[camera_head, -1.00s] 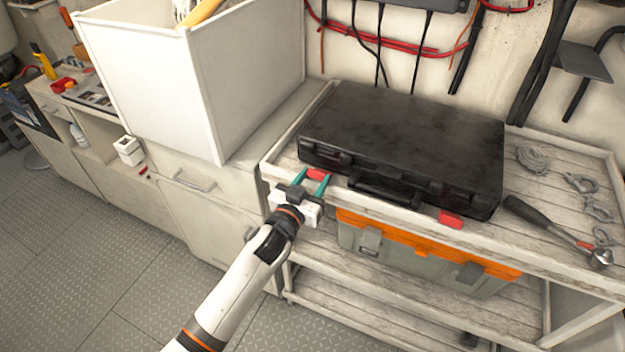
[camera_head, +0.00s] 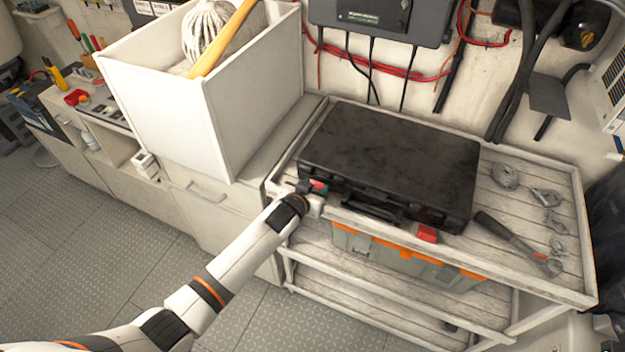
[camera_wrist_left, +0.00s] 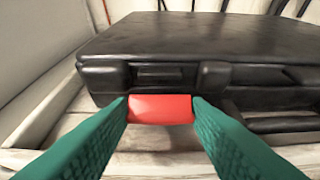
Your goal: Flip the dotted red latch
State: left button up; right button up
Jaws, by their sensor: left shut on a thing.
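A black case (camera_head: 390,155) lies closed on top of the wooden cart, its handle (camera_head: 370,211) at the front. A red latch (camera_wrist_left: 160,109) sits at the left of its front edge. In the wrist view it juts out below the black catch, its face plain red; I make out no dots. My left gripper (camera_head: 318,187) is shut on this latch, one green finger at each side of it. In the head view the gripper mostly hides it. A second red latch (camera_head: 427,234) is at the right of the case front, untouched. My right gripper is out of view.
A hammer (camera_head: 515,242) and several shackles (camera_head: 550,210) lie right of the case on the cart (camera_head: 497,210). An orange-and-grey toolbox (camera_head: 400,263) is on the shelf below. A white bin (camera_head: 255,120) stands on the cabinet at left, close to my arm.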

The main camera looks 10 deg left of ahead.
pick_arm(q)
jog(key=shift+w+d+r+g+p, duration=0.1)
jog(key=shift+w+r+g+p, duration=0.25)
jog(key=shift+g+p, duration=0.4)
jog(key=shift+y+p, duration=0.3)
jog(key=shift+p, duration=0.1)
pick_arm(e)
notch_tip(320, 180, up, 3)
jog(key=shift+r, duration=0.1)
pick_arm(q)
jog(key=o, duration=1)
jog(key=b+v, duration=0.1)
jog(key=v, duration=1.1)
jog(key=shift+w, duration=0.1)
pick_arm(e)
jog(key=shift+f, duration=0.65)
